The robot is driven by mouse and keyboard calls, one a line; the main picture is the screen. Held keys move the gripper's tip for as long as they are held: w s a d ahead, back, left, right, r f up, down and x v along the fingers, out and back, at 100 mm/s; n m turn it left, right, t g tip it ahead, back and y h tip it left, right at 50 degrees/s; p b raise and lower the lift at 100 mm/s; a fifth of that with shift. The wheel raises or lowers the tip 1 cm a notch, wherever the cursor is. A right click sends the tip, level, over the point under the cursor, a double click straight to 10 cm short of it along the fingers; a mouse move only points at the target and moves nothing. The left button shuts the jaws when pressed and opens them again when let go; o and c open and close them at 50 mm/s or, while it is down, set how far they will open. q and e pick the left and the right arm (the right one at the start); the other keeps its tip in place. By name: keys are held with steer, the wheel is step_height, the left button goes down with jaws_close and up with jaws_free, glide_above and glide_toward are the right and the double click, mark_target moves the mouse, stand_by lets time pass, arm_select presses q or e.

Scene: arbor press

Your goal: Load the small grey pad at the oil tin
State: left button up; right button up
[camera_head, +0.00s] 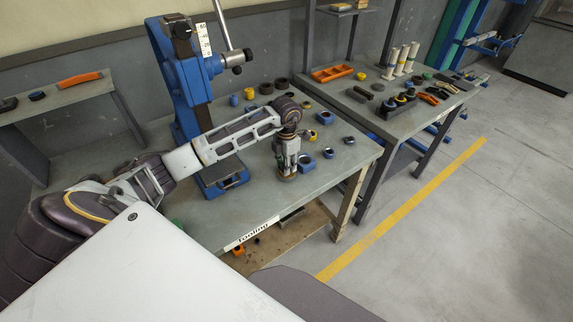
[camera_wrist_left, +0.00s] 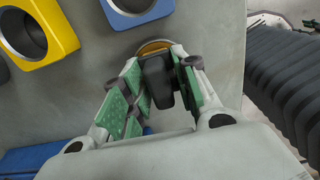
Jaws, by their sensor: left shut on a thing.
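My left gripper (camera_head: 287,160) is low over the right front part of the green-grey bench (camera_head: 262,207). In the left wrist view my left gripper (camera_wrist_left: 156,85) has its green-padded fingers closed on a dark piece (camera_wrist_left: 158,78). A round bronze-coloured rim (camera_wrist_left: 153,47) shows just beyond the dark piece; I cannot tell whether they are one thing. A brownish round part also shows under the fingertips in the head view (camera_head: 287,177). I cannot pick out the small grey pad or the oil tin with certainty. My right gripper is not in view.
The blue arbor press (camera_head: 185,80) stands left of the gripper. A blue bored block (camera_head: 308,162) sits close to the gripper's right. Several rings and blocks lie behind it. A second table (camera_head: 385,122) with tools and an orange tray (camera_head: 332,73) stands at the right.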

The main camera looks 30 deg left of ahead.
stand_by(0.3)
arm_select(q)
steer(key=shift+r+p, duration=1.95)
steer(key=shift+r, duration=1.5)
steer(key=shift+m, duration=0.4)
